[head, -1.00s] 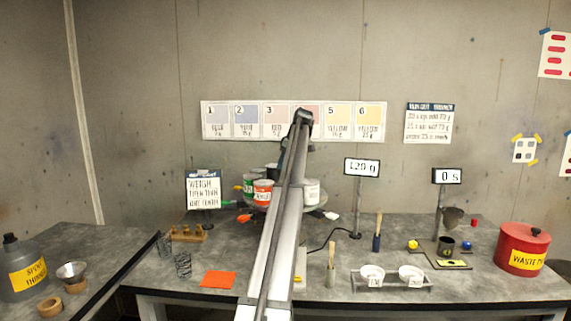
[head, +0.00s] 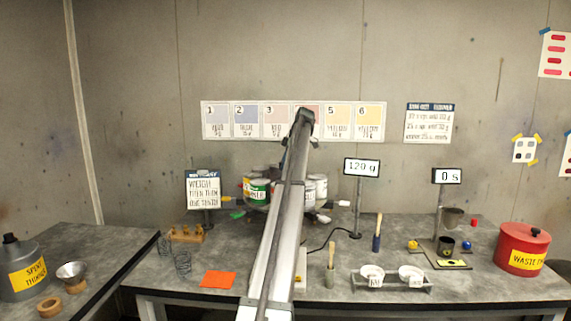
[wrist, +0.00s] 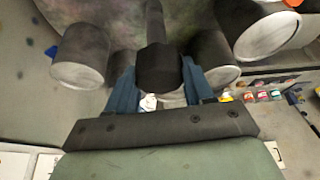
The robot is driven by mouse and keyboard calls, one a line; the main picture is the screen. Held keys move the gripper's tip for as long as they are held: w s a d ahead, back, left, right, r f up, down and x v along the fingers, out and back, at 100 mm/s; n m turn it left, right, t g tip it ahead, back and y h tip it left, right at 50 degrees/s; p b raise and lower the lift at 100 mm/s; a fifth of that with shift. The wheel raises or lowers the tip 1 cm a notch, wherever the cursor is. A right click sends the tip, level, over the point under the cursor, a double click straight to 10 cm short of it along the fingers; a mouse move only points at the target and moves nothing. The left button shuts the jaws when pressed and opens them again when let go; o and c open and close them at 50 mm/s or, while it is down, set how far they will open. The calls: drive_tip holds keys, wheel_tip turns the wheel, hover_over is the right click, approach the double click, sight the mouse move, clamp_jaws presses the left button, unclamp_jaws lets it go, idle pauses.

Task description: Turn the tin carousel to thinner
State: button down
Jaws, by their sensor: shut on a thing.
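The tin carousel (head: 248,208) stands at the back middle of the bench, partly hidden by my arm. A green tin (head: 259,191) faces forward left of my arm; its small label seems to end in "NNER". White tins (head: 319,187) show to the right. Coloured-tipped arms stick out around the rim, with a green tip (head: 237,215) at front left. In the wrist view, my gripper (wrist: 160,82) has its blue fingers shut on a dark handle (wrist: 157,62), with grey tins (wrist: 82,57) on both sides. The head view hides my fingertips behind the arm.
A display reading 120 g (head: 361,167) stands right of the carousel, and a sign (head: 203,190) stands left. Brushes, a cup rack (head: 392,286) and a red waste can (head: 523,248) are further right. An orange sheet (head: 218,280) lies at front left.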

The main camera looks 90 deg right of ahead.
drive_tip(key=shift+w, duration=0.15)
drive_tip(key=shift+c, duration=2.2)
unclamp_jaws()
